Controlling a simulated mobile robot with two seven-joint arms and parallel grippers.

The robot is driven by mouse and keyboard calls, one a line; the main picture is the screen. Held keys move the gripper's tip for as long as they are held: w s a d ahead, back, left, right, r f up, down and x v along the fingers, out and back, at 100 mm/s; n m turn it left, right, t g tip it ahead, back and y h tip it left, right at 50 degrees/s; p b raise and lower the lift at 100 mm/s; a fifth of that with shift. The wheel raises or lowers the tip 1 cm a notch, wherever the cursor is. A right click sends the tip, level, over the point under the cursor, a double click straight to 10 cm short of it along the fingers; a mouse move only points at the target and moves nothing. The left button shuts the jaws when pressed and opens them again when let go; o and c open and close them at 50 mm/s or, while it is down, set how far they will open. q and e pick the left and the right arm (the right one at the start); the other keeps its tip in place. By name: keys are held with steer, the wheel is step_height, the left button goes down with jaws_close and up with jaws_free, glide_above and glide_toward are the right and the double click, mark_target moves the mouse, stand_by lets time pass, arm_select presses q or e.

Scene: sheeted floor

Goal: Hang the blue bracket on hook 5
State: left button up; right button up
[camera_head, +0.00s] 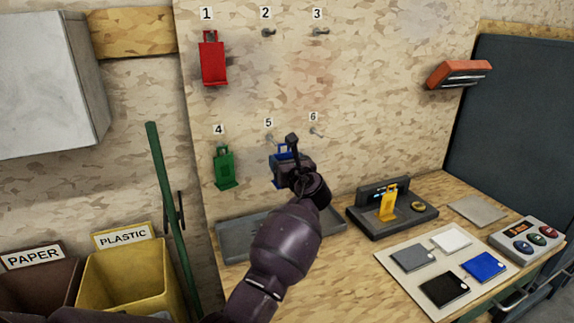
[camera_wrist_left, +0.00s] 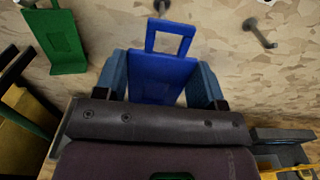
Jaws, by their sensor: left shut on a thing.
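The blue bracket (camera_head: 285,153) is held upright in front of the board, just below the number 5 label. My left gripper (camera_head: 286,166) is shut on it, with a finger on each side of its plate in the left wrist view (camera_wrist_left: 162,80). The bracket's open top loop points up. Hook 5 (camera_head: 268,138) shows just above and left of the bracket. In the left wrist view a hook tip (camera_wrist_left: 160,5) shows just above the loop, outside its opening; I cannot tell whether they touch. My gripper hides the bracket's lower part in the head view. My right gripper is not in view.
A green bracket (camera_head: 224,168) hangs on hook 4 and a red bracket (camera_head: 212,60) on hook 1. Hooks 2 (camera_head: 268,33), 3 (camera_head: 320,31) and 6 (camera_head: 316,132) are bare. A grey tray (camera_head: 238,246) and a yellow bracket (camera_head: 387,205) on a dark stand are below.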

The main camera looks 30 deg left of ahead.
arm_select(q)
steer(key=shift+f+b+x, duration=0.25)
steer(key=shift+b+x, duration=0.45)
steer(key=shift+x, duration=0.35)
steer(key=shift+b+x, duration=0.55)
steer(key=shift+x, duration=0.3)
steer(key=shift+b+x, duration=0.5)
steer(key=shift+x, duration=0.3)
steer(key=shift+b+x, duration=0.8)
steer(key=shift+x, duration=0.35)
steer(key=shift+w+a+f, duration=0.1)
steer(key=shift+w+a, duration=0.05)
steer(key=shift+w+a+f, duration=0.2)
steer(key=shift+a, duration=0.1)
steer(key=shift+f+p, duration=0.1)
steer(key=shift+p, duration=0.2)
steer(key=shift+f, duration=0.15)
